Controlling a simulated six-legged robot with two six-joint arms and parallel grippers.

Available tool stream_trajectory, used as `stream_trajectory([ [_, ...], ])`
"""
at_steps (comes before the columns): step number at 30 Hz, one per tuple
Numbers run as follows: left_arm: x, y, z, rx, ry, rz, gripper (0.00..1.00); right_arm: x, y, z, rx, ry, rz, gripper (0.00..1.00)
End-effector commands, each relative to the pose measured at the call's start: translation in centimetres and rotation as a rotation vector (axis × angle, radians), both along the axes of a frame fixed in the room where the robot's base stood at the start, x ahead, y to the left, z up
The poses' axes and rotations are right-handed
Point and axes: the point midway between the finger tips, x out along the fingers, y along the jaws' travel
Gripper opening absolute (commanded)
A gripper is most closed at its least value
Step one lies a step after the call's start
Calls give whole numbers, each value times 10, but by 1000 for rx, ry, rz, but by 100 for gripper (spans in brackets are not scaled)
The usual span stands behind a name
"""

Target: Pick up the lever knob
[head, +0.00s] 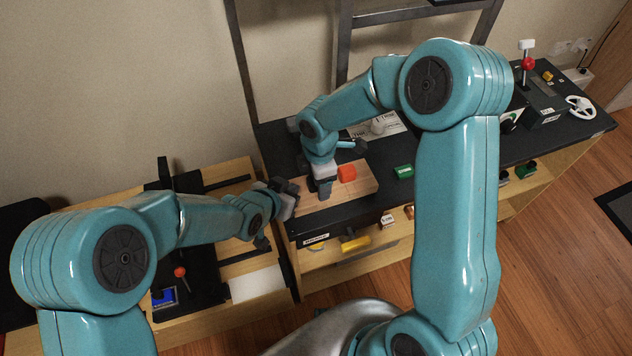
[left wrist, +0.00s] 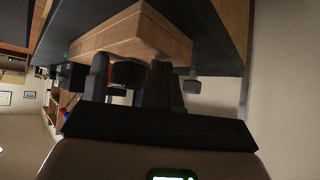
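A small orange-red block-like piece (head: 347,173) sits on a wooden board (head: 360,188) on the dark bench; I cannot tell whether it is the lever knob. Red balls also show on the lever at the far right (head: 528,64) and on the left panel (head: 180,271). My right gripper (head: 324,188) points down at the board, just left of the orange-red piece; its opening cannot be made out. My left gripper (head: 287,200) is at the board's left end. In the left wrist view its fingers (left wrist: 129,84) stand apart, with a dark shape behind the gap and the wooden board (left wrist: 140,32) beyond.
A green block (head: 403,172) lies right of the board. A white handwheel (head: 581,107) is at the far right. A yellow object (head: 355,243) and a small cube (head: 387,220) are on the shelf below. The left table (head: 225,172) carries a black panel and a white sheet (head: 256,284).

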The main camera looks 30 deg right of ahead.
Motion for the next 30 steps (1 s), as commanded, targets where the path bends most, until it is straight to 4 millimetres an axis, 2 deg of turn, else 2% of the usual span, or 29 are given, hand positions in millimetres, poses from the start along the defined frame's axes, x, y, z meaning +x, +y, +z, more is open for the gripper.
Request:
stream_trajectory([
  [6, -1, 1, -2, 4, 4, 0, 0, 0, 0, -2, 0, 0, 0, 66],
  [11, -1, 1, -2, 4, 4, 0, 0, 0, 0, -2, 0, 0, 0, 14],
  [12, -1, 1, -2, 4, 4, 0, 0, 0, 0, -2, 0, 0, 0, 11],
  [19, -1, 1, -2, 3, 3, 0, 0, 0, 0, -1, 0, 0, 0, 11],
  [22, -1, 1, -2, 3, 3, 0, 0, 0, 0, 6, 0, -1, -1, 11],
  [30, -1, 1, -2, 3, 3, 0, 0, 1, 0, 62, 0, -6, -1, 11],
])
